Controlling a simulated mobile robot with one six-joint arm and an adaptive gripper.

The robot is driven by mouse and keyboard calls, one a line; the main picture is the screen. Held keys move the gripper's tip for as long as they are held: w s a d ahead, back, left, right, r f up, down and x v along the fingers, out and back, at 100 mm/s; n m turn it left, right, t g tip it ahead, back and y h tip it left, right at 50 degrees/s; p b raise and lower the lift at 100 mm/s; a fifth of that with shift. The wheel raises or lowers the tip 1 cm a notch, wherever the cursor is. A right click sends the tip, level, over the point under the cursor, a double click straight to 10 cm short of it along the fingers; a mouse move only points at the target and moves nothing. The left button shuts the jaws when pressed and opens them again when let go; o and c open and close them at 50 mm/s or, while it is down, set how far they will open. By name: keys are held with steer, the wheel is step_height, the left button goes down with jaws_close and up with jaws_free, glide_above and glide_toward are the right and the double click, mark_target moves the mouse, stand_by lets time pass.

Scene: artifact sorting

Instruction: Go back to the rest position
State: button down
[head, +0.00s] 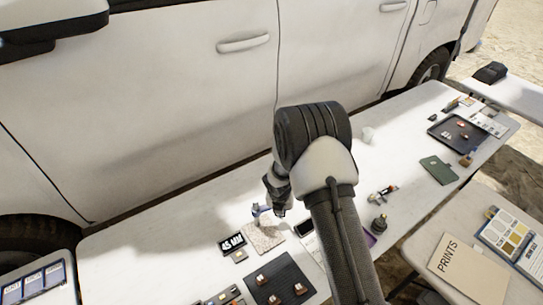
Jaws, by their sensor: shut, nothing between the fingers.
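My arm rises from the bottom of the head view and bends over the white table (180,222). My gripper (279,211) hangs at its end, pointing down over the table's middle, shut and empty. A small bluish-purple item (257,210) shows just left of the fingers. A pale speckled square (264,237) lies below the gripper. My arm hides part of the table behind it.
A black tray (440,133) and green case (438,170) lie right. A white vehicle (150,110) stands close behind. A side table holds a PRINTS folder (462,268).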

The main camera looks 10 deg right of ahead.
steer(key=s+d+r+m+b, duration=0.2)
steer(key=s+r+m, duration=0.1)
steer(key=r+m, duration=0.3)
steer(key=s+d+r+m+t+b, duration=0.1)
steer(key=s+r+m+b, duration=0.2)
steer(key=r, duration=0.5)
steer(key=s+d+r+m+b, duration=0.2)
steer(key=r+m, duration=0.4)
steer(key=r, duration=0.1)
steer(key=s+a+r+m+t+b, duration=0.1)
steer(key=s+r+m+b, duration=0.2)
steer(key=s+m, duration=1.4)
steer(key=s+b, duration=0.4)
steer(key=s, duration=0.3)
steer(key=shift+s+a+r+y+b, duration=0.2)
steer(key=shift+s+y+b, duration=0.1)
steer(key=shift+y+b, duration=0.1)
